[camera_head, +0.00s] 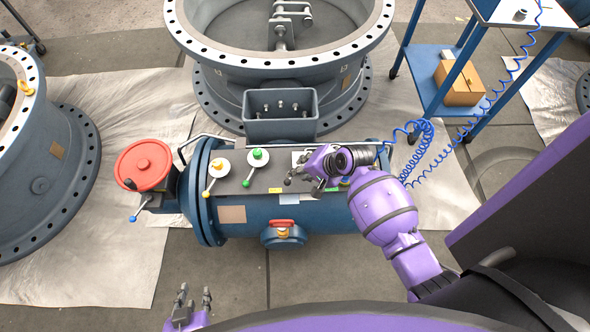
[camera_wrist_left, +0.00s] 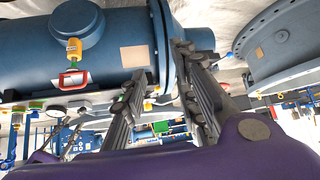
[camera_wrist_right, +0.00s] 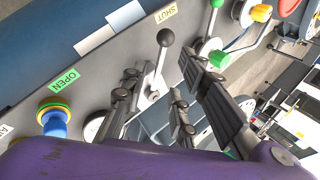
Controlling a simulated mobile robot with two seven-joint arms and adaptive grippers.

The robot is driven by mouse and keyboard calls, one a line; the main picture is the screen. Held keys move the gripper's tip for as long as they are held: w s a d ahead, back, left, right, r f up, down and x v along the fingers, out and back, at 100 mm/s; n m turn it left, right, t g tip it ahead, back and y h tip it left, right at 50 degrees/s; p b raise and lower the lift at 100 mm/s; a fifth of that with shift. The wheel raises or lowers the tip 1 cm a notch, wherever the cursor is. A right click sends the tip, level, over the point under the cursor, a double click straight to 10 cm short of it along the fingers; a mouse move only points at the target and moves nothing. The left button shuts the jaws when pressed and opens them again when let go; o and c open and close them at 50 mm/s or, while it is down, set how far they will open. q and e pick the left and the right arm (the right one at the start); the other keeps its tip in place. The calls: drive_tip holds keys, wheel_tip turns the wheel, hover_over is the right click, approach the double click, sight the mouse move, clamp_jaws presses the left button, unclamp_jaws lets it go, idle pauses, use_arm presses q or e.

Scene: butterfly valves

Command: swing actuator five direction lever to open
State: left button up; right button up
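The blue cylindrical actuator (camera_head: 235,213) lies across the middle of the head view. On its grey panel, a lever with a dark ball knob (camera_wrist_right: 165,38) points toward the yellow SHUT label (camera_wrist_right: 165,14) in the right wrist view. The green OPEN label (camera_wrist_right: 62,82) is on the other side. My right gripper (camera_head: 300,176) is over the panel, close to this lever. Its fingers (camera_wrist_right: 168,82) are apart, with the lever showing between them; contact cannot be told. My left gripper (camera_head: 194,293) is open and empty, low in the head view, away from the actuator.
A red handwheel (camera_head: 143,165) stands at the actuator's left end. Levers with yellow (camera_head: 219,163) and green (camera_head: 258,154) hubs are beside the gripped area. A large flanged valve (camera_head: 280,60) stands behind. A blue cart (camera_head: 440,75) and coiled hose (camera_head: 420,135) are at right.

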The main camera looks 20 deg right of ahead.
drive_tip(key=x, duration=0.4)
drive_tip(key=shift+w+d+f, duration=0.1)
drive_tip(key=shift+w+d, duration=0.05)
drive_tip(key=shift+w+f+b, duration=0.2)
drive_tip(key=shift+b, duration=0.1)
drive_tip(key=c, duration=0.7)
use_arm(q)
drive_tip(key=shift+w+d+f, duration=0.2)
drive_tip(key=shift+w, duration=0.2)
